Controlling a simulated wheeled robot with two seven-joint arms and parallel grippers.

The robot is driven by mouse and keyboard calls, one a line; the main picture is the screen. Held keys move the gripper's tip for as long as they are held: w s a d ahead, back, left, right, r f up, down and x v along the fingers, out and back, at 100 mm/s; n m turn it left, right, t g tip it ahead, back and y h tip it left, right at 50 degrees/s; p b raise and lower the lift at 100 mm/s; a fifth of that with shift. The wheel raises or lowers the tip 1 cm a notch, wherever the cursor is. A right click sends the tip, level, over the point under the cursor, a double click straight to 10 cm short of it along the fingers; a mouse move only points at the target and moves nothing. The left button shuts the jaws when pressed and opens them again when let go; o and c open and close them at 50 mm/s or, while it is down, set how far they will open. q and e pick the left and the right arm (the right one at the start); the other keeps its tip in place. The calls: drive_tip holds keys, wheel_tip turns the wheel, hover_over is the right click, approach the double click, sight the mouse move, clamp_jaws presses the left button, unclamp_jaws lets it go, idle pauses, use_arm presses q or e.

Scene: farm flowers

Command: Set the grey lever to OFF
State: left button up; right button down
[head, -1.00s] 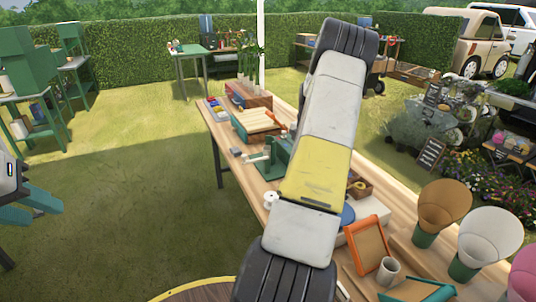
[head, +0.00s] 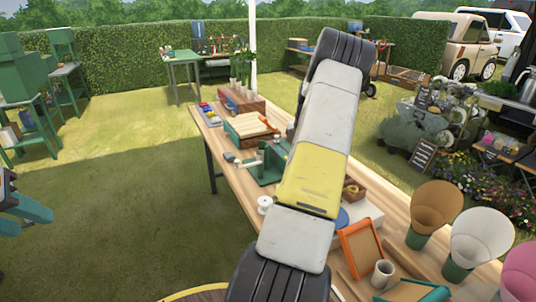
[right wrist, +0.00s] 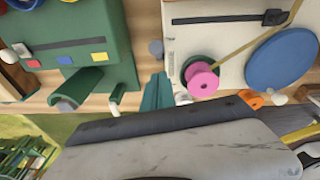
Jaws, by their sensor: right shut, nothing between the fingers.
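A green device (head: 270,170) stands on the wooden table, left of my right arm in the head view. A small grey end (head: 229,157) sticks out at its left; I cannot tell surely that this is the lever. In the right wrist view a green panel (right wrist: 113,58) carries coloured squares and a grey-ended green cylinder (right wrist: 80,88). A grey knob (right wrist: 156,47) is beside it. No OFF mark is readable. My right gripper (right wrist: 157,92) shows teal fingers, shut and empty, right of the panel; my arm hides it in the head view. My left gripper (head: 24,212) is open and empty at the left edge.
A white board with a pink spool (right wrist: 202,80) and blue disc (right wrist: 282,63) lies right of the fingers in the right wrist view. An orange frame (head: 361,248), a mug (head: 382,272) and paper cones (head: 437,205) stand on the near table.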

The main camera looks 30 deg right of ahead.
wheel_tip(320, 180, up, 8)
drive_tip(key=d, duration=0.1)
drive_tip(key=shift+s+f, duration=0.15)
drive_tip(key=shift+s, duration=0.05)
idle(0.7)
